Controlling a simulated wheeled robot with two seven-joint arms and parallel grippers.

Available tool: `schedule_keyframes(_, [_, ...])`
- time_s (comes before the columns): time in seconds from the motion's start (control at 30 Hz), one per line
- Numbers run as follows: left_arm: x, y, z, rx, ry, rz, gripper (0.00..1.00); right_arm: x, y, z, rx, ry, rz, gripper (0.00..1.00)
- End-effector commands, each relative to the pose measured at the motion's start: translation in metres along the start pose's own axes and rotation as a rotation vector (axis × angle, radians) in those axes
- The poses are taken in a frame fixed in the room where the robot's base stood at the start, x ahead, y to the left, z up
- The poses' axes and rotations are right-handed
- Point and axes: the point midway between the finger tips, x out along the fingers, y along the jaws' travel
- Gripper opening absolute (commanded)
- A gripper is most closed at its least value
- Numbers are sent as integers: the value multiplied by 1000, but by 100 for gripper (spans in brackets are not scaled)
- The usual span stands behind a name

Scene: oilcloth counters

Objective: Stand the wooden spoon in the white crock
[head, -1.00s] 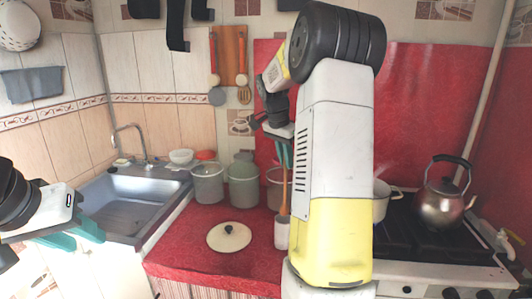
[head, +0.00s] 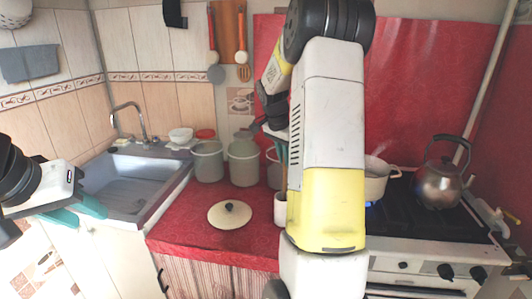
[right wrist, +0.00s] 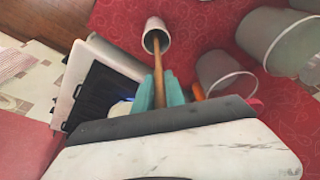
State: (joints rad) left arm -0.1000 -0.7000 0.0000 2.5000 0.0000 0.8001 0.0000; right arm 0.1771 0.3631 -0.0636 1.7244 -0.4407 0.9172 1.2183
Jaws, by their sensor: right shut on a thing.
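The white crock (head: 280,209) stands on the red counter, partly hidden behind my right arm in the head view. It also shows in the right wrist view (right wrist: 156,32), with its mouth facing the camera. My right gripper (head: 281,158) is above the crock, its teal fingers (right wrist: 160,92) shut on the wooden spoon (right wrist: 157,62). The spoon's far end reaches into the crock's mouth; whether it touches the bottom is hidden. My left gripper (head: 78,213) is empty and open in front of the sink, far from the crock.
Grey-green canisters (head: 208,161) stand behind the crock. A round lid (head: 230,214) lies on the counter to its left. The stove (head: 415,215) is to the right, with a steaming pot (head: 376,184), a lit burner and a kettle (head: 438,186). The sink (head: 135,180) is at left.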

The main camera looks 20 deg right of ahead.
Motion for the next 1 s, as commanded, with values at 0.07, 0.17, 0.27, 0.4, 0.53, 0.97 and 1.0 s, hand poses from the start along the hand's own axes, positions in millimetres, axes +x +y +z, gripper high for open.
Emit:
schedule_keyframes(0.07, [0, 0, 0, 0, 0, 0, 36, 3, 0, 1, 0, 0, 0, 0])
schedule_keyframes(0.17, [0, 0, 0, 0, 0, 0, 36, 5, 0, 1, 0, 0, -1, 0])
schedule_keyframes(0.27, [0, 0, 0, 0, 0, 0, 36, 6, 0, 2, 1, 0, 0, 0])
schedule_keyframes(0.4, [0, 0, 0, 0, 0, 0, 36, 6, 0, 2, 1, 0, 0, 0])
schedule_keyframes(0.53, [0, 0, 0, 0, 0, 0, 36, 6, 0, 2, 1, 0, 0, 25])
schedule_keyframes(0.97, [0, 0, 0, 0, 0, 0, 36, 3, 0, 1, 1, 1, -1, 40])
schedule_keyframes(1.0, [0, 0, 0, 0, 0, 0, 36, -1, 0, 1, 1, 1, -2, 40])
